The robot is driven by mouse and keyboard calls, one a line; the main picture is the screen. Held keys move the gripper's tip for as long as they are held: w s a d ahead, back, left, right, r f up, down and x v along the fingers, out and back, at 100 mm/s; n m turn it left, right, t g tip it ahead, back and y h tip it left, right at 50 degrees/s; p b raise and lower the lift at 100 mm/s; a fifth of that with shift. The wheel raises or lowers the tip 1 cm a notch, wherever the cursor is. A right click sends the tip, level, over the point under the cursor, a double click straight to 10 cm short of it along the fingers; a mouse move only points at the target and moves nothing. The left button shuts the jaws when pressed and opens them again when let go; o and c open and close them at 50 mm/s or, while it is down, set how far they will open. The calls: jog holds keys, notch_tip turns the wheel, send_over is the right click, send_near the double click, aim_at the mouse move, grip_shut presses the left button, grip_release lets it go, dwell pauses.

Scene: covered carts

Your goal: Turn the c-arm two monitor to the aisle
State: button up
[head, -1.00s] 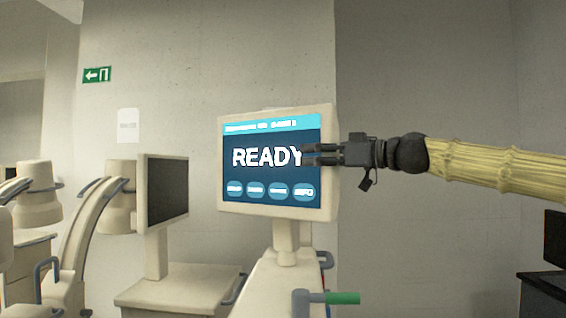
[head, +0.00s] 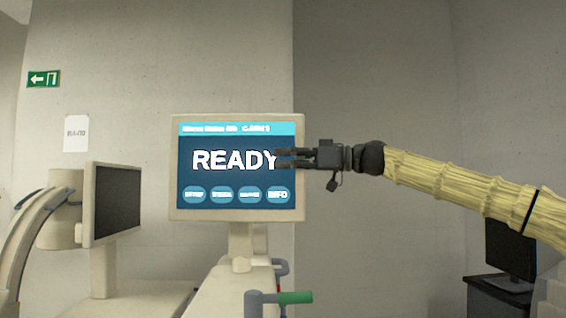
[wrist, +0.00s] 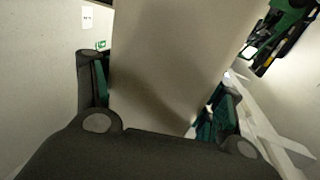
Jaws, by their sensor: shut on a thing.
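The lit monitor (head: 236,215) stands on a short neck on a pale cart and shows a blue screen reading READY. Its screen faces the head camera nearly squarely; the small title line is too blurred to read surely. My gripper (head: 294,158) is at the monitor's right edge, with its fingers overlapping the right side of the screen. In the wrist view, the monitor's pale casing (wrist: 175,70) fills the space between my two fingers (wrist: 160,95), and they are shut on it. The fingers' full contact is partly hidden.
A second monitor (head: 116,205), dark, stands on a pale cart at the left, beside a curved pale arm (head: 25,240). A green-gripped handle (head: 294,298) sticks out below the lit monitor. A dark screen (head: 510,250) stands at the far right.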

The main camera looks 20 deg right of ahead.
jog(key=shift+w+d+r, duration=0.15)
jog(key=shift+d+r, duration=0.05)
jog(key=o, duration=1)
jog(key=shift+o, duration=1)
jog(key=shift+w+a+f, duration=0.1)
jog(key=shift+w+a, duration=0.05)
jog(key=shift+w, duration=0.05)
jog(key=shift+w+a+f, duration=0.1)
jog(key=shift+f, duration=0.05)
jog(key=v, duration=1.2)
